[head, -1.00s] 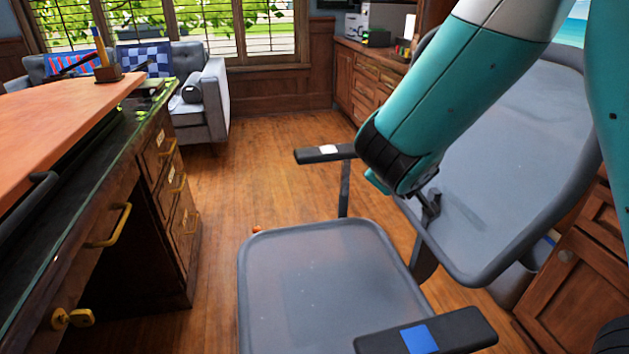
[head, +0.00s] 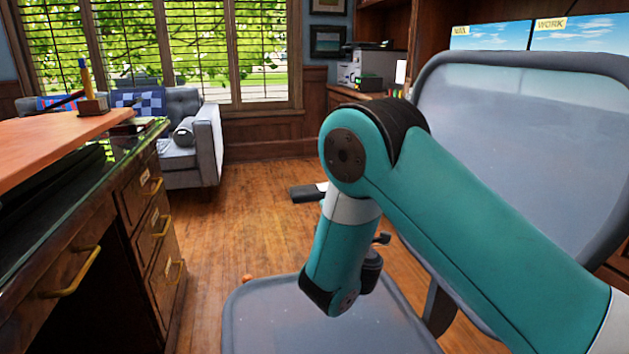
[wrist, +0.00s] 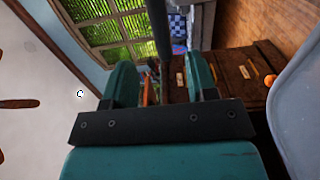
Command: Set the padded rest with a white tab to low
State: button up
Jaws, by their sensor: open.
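The padded rest with a white tab (head: 303,193) is a dark armrest on the far side of the grey office chair (head: 255,310). My arm hides its right end and its post in the head view. My gripper (wrist: 162,80) shows in the wrist view with its two teal fingers apart and nothing between the tips. A dark bar (wrist: 159,28) lies ahead, in line with the gap; it looks like an armrest, but no tab shows on it. In the head view my gripper is hidden behind my arm, over the seat. I cannot tell the rest's height setting.
A wooden desk (head: 140,205) with brass handles stands at the left. A grey sofa (head: 208,135) is at the back under the windows. The chair's backrest (head: 480,110) rises at the right. A small orange object (head: 247,278) lies by the seat.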

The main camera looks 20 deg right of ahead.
aim_at(314, 192)
jog(key=w+p, duration=0.3)
jog(key=w, duration=0.9)
jog(key=shift+w, duration=0.4)
jog(key=shift+c, duration=0.2)
